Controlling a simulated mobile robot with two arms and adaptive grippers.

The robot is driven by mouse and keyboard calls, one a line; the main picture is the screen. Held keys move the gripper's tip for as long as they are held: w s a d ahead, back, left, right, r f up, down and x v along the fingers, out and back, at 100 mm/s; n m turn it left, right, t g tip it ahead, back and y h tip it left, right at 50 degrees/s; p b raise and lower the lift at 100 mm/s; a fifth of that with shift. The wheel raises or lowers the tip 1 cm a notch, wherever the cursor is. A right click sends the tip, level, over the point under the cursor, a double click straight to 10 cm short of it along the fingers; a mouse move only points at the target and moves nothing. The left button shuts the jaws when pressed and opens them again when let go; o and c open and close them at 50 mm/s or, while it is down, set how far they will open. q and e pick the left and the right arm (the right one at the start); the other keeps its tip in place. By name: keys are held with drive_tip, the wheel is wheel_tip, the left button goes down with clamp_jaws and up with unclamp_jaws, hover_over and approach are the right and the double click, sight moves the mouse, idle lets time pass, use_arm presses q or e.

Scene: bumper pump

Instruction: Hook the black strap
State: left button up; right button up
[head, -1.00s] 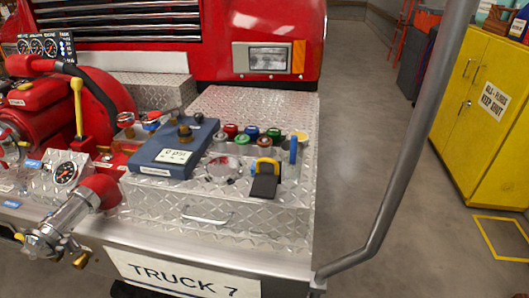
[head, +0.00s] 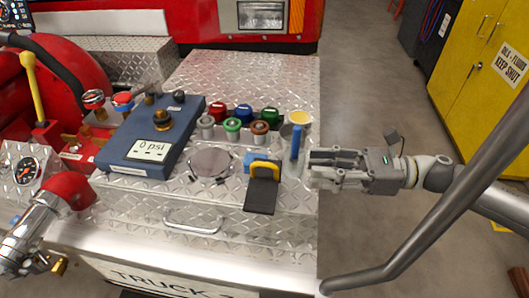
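My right gripper (head: 314,170) comes in from the right, at the bumper's right edge. Its two fingers point left and stand apart, with nothing seen between them. It is to the right of the strap and not touching it. Where the strap hooks on cannot be told. My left gripper is not in view.
A grey rail (head: 432,230) rises at the front right. A yellow cabinet (head: 470,70) stands beyond open floor.

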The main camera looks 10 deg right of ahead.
sight(269, 165)
drive_tip(key=p+x, duration=0.3)
drive_tip(key=x, duration=0.6)
drive_tip(key=shift+a+r+p, duration=0.15)
drive_tip(key=shift+r+p, duration=0.05)
drive_tip(key=shift+p, duration=0.15)
drive_tip(key=shift+w+a+f, duration=0.15)
drive_tip(key=shift+w+a, duration=0.05)
drive_tip(key=shift+a, duration=0.3)
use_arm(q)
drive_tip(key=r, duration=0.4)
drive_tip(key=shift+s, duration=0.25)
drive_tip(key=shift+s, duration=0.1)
use_arm(e)
clamp_jaws()
